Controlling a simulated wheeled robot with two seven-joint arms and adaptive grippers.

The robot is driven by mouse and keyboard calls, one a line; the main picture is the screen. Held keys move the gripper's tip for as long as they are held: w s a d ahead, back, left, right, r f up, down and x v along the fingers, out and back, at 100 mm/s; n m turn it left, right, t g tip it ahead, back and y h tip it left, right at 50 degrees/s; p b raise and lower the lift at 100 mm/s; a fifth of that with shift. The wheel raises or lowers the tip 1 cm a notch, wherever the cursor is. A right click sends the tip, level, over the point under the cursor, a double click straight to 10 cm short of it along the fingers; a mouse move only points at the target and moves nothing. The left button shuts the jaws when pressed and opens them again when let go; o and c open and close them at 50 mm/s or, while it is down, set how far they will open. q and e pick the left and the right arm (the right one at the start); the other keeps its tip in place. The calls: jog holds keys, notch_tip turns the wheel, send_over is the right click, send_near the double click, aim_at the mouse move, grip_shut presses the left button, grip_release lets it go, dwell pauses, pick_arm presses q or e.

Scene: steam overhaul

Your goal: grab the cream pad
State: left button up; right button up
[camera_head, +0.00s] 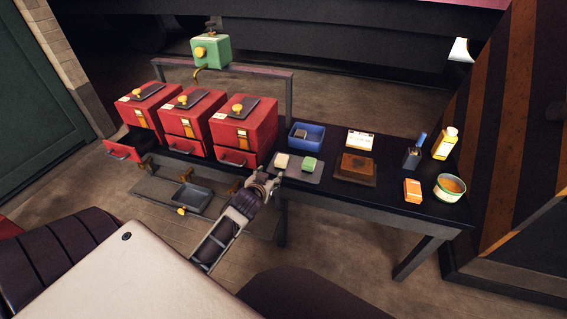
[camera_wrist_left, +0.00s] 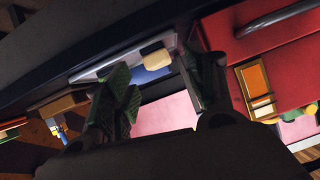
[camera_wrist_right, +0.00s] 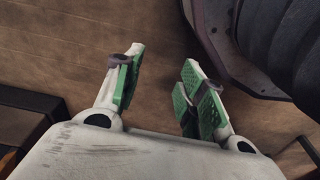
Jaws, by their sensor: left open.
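The cream pad (camera_head: 282,160) lies on the left part of a dark grey mat (camera_head: 297,177) on the black table. A green pad (camera_head: 309,164) lies to its right on the same mat. My left gripper (camera_head: 273,177) is open and empty at the table's front edge, just in front of the cream pad and apart from it. In the left wrist view the cream pad (camera_wrist_left: 155,55) shows beyond the open fingers (camera_wrist_left: 156,88), roughly between them. In the right wrist view my right gripper (camera_wrist_right: 165,82) is open and empty above the floor; it does not show in the head view.
Several red boxes stand left of the mat, the nearest red box (camera_head: 243,132) close to my left gripper. A blue bin (camera_head: 306,137) stands behind the pads. A brown block (camera_head: 356,168), orange box (camera_head: 412,191) and bowl (camera_head: 449,188) are to the right. A low shelf is below.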

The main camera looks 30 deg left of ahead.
aim_at(280, 162)
pick_arm(q)
jog(key=shift+w+d+r+n+t, duration=0.25)
jog(key=shift+w+r+n+t, duration=0.3)
jog(key=shift+r, duration=0.2)
pick_arm(e)
jog(key=shift+w, duration=0.5)
pick_arm(q)
jog(key=shift+s, duration=0.1)
pick_arm(e)
jog(key=shift+a+r, duration=0.1)
pick_arm(q)
jog(key=shift+b+x, duration=0.75)
jog(key=shift+x, duration=3.15)
jog(key=shift+w+f, duration=0.2)
jog(key=shift+w, duration=0.1)
jog(key=shift+a, duration=0.1)
pick_arm(e)
jog(key=r, duration=0.2)
jog(key=a+r, duration=0.1)
jog(key=r, duration=0.1)
jog(key=shift+w+a+r, duration=0.1)
jog(key=shift+a+r, duration=0.05)
jog(key=shift+r, duration=0.2)
pick_arm(q)
jog(key=shift+w, duration=0.15)
pick_arm(e)
jog(key=shift+f, duration=0.1)
